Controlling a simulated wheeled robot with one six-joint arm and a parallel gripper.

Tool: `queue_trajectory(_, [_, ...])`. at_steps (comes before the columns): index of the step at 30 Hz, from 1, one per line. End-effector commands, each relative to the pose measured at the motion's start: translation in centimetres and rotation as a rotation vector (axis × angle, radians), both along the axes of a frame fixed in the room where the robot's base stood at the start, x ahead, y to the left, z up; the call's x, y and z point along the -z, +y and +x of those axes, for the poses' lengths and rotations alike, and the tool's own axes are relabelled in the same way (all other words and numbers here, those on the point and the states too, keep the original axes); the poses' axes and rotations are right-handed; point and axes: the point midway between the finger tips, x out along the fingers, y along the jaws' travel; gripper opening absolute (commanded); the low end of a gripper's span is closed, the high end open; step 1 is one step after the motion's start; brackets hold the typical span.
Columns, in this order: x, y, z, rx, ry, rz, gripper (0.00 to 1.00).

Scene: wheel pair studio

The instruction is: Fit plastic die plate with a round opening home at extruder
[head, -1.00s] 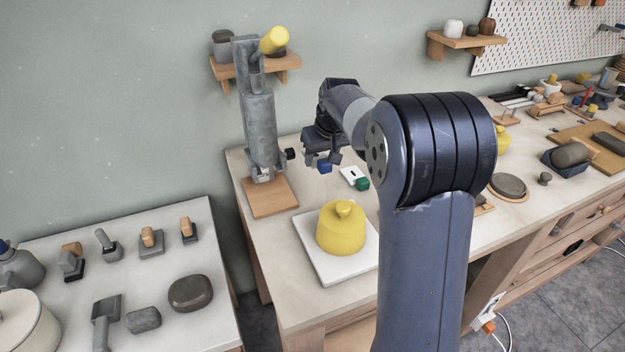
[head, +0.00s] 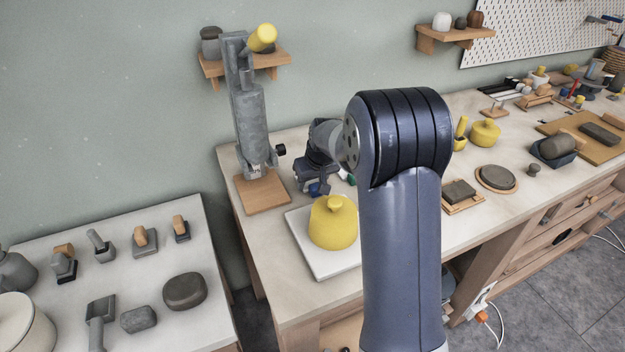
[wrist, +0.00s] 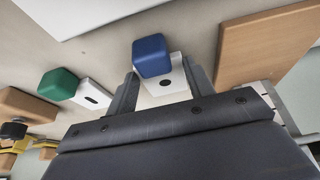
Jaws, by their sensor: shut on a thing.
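The plastic die plate (wrist: 172,84) is white with a blue grip block (wrist: 154,56) and a dark round-looking opening. My gripper (wrist: 160,88) is shut on it, one finger on each side. In the head view my gripper (head: 317,187) is partly behind my arm, and only a bit of the blue block shows. I cannot tell how high the plate is above the bench. The extruder (head: 250,115) is a tall grey press with a yellow-ended handle (head: 263,38), standing left of my gripper on a wooden base (head: 263,192). The base also shows in the wrist view (wrist: 268,45).
A second white plate (wrist: 92,97) with a green block (wrist: 58,84) and a slot opening lies close by. A yellow lidded pot (head: 333,224) stands on a white board (head: 305,255) in front of my gripper. A black knob (head: 281,150) sticks out from the extruder's right side.

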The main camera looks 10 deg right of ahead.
Motion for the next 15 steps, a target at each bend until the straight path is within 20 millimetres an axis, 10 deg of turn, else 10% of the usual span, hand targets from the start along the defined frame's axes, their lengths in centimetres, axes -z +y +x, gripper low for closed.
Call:
queue_trajectory(5, [0.60,0.00,0.01,0.000,0.000,0.000,0.27])
queue_trajectory(6, [0.42,0.00,0.00,0.000,0.000,0.000,0.53])
queue_trajectory(15, [0.40,0.00,0.00,0.000,0.000,0.000,0.72])
